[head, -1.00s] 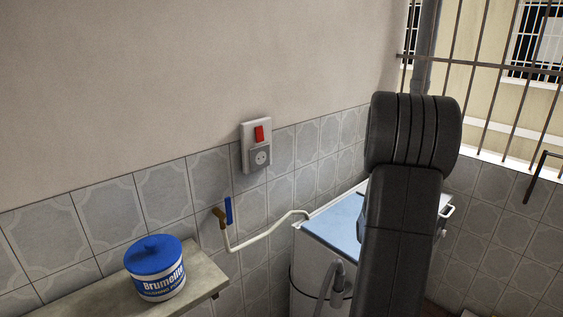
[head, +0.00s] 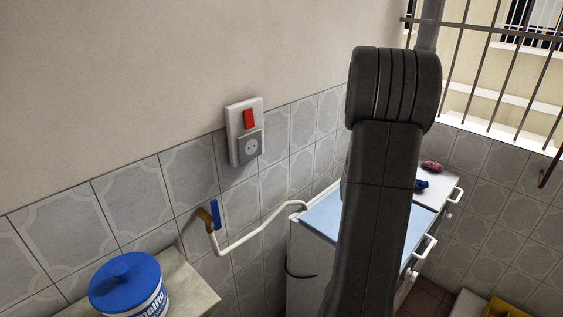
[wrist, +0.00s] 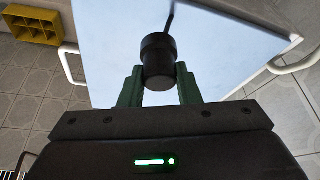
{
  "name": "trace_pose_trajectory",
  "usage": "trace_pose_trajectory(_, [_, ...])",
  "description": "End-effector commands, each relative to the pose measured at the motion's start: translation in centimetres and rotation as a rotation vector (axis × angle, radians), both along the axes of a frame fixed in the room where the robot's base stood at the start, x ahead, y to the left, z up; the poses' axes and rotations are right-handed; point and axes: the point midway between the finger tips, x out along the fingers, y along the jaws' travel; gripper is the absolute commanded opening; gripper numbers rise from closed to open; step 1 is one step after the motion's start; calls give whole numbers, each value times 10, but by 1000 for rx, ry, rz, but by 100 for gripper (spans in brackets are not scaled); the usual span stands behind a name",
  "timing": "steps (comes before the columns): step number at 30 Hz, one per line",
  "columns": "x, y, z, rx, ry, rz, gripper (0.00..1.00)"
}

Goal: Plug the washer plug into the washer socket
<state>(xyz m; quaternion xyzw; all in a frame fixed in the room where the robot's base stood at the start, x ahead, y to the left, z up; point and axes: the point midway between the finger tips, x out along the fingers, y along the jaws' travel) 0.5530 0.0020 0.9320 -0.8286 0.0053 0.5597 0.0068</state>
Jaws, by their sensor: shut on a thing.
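The washer socket (head: 250,147) is a grey square outlet with a round face, below a red switch on a white wall plate. In the wrist view, my gripper (wrist: 160,88) has its two green fingers on either side of the black washer plug (wrist: 158,60) and is shut on it. The plug's dark cord (wrist: 171,15) runs from its far end. Below the plug in that view is a pale blue top surface (wrist: 180,35), apparently the washer's. In the head view the washer's blue top (head: 322,215) is partly hidden by my arm, and the gripper and plug are not visible.
A tap with a blue lever (head: 215,214) and a white pipe (head: 262,228) is on the wall below the socket. A blue-lidded tub (head: 124,283) stands on a shelf (head: 190,280) at lower left. Window bars (head: 500,75) are at right. A yellow crate (wrist: 33,30) is on the floor.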

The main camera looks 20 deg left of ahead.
Motion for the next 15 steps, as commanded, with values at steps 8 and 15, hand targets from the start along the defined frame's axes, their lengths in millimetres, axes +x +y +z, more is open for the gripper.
trace_pose_trajectory(8, [-13,33,16,111,171,-302,0])
trace_pose_trajectory(15, [-31,89,44,444,436,-740,0])
